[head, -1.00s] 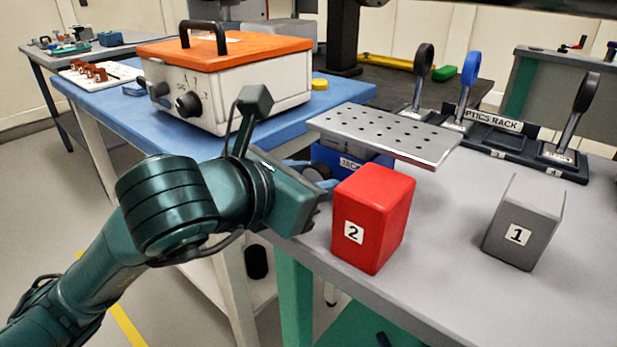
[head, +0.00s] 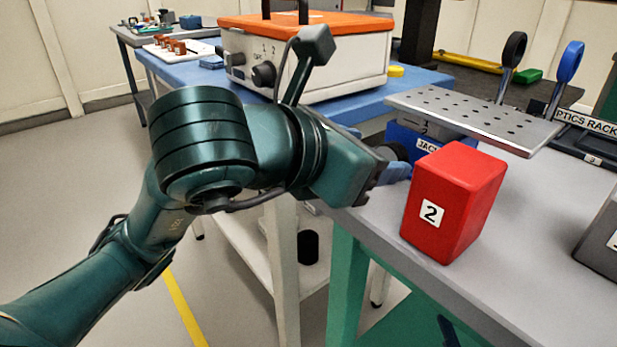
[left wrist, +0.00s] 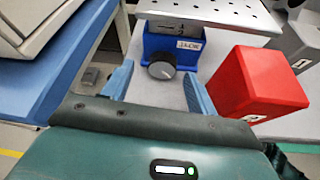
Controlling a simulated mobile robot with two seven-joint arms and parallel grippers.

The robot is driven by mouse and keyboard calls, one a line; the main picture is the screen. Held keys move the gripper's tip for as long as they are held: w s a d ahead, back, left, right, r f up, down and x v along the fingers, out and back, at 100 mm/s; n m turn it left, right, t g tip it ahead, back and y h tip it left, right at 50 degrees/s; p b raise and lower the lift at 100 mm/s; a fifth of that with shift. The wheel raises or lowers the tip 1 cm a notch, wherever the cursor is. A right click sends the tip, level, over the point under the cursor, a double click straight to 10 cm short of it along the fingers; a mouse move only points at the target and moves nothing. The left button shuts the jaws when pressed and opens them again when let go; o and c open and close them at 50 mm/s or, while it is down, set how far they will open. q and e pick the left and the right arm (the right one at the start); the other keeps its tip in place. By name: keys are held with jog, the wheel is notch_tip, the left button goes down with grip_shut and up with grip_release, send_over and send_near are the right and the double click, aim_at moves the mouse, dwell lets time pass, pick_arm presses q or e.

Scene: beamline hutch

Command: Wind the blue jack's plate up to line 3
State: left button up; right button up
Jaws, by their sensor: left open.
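The blue jack (head: 408,139) stands on the grey bench under its perforated metal plate (head: 478,114). It also shows in the left wrist view (left wrist: 181,46), with its dark round knob (left wrist: 161,67) facing me. My right gripper is not in view.
A red block marked 2 (head: 453,203) stands close beside the jack and my left gripper's right finger. A grey block (head: 603,235) is at the right edge. An orange-topped box (head: 310,60) sits on the blue table behind. Upright handled tools stand at the optics rack (head: 588,124).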

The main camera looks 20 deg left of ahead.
pick_arm(q)
jog(key=shift+s+a+f+b, duration=0.2)
jog(key=shift+s+b, duration=0.15)
jog(key=shift+b, duration=0.9)
jog(key=b, duration=0.1)
jog(key=s+b, duration=0.1)
jog(key=b, duration=0.1)
jog(key=shift+s+a+r, duration=0.2)
jog(key=shift+s, duration=0.05)
jog(key=v, duration=0.8)
jog(key=shift+r, duration=0.3)
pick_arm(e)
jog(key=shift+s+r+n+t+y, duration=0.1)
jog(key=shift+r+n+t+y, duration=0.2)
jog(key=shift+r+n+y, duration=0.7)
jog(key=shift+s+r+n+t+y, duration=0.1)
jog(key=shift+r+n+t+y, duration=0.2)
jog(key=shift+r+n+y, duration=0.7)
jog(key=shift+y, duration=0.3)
